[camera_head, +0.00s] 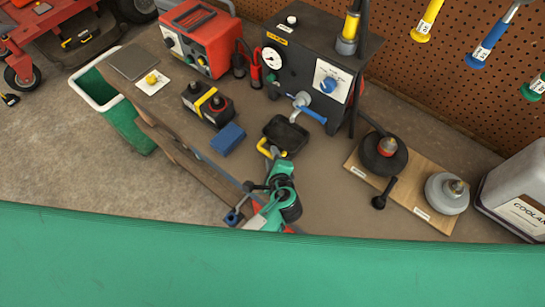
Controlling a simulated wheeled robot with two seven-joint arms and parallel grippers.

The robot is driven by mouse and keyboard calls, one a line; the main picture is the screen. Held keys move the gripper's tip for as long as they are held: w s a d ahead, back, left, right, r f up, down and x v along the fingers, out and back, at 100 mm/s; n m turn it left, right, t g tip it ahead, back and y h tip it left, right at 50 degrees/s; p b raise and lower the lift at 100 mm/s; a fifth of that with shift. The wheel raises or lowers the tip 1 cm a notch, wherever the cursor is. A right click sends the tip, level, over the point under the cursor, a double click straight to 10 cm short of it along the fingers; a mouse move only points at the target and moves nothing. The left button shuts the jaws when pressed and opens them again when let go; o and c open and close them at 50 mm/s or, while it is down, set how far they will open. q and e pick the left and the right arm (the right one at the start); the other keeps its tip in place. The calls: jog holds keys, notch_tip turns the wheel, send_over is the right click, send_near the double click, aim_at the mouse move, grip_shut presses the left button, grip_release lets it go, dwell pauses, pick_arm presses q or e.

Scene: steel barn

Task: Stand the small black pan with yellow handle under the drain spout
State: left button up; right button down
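The small black pan (288,135) is a shallow dark square with a yellow handle (264,147) at its lower left. It lies level or nearly so, just in front of the black machine (291,53). The drain spout (301,100), with a blue lever, juts from the machine's front, just above the pan in the picture. I cannot tell whether the pan touches the bench or is directly below the spout. My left gripper (273,158) is at the yellow handle and looks shut on it; its own wrist partly hides the fingers. My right gripper is not in view.
A blue block (228,138) and a battery-like black box (208,103) lie left of the pan. A wooden board (408,190) with round fittings stands to the right, beside a coolant jug (516,195). A red charger (200,40) stands at back left. Bench between pan and board is clear.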

pick_arm(q)
jog(key=b+v, duration=0.3)
jog(key=v, duration=1)
jog(key=shift+s+d, duration=0.2)
jog(key=shift+s, duration=0.1)
jog(key=shift+r, duration=0.1)
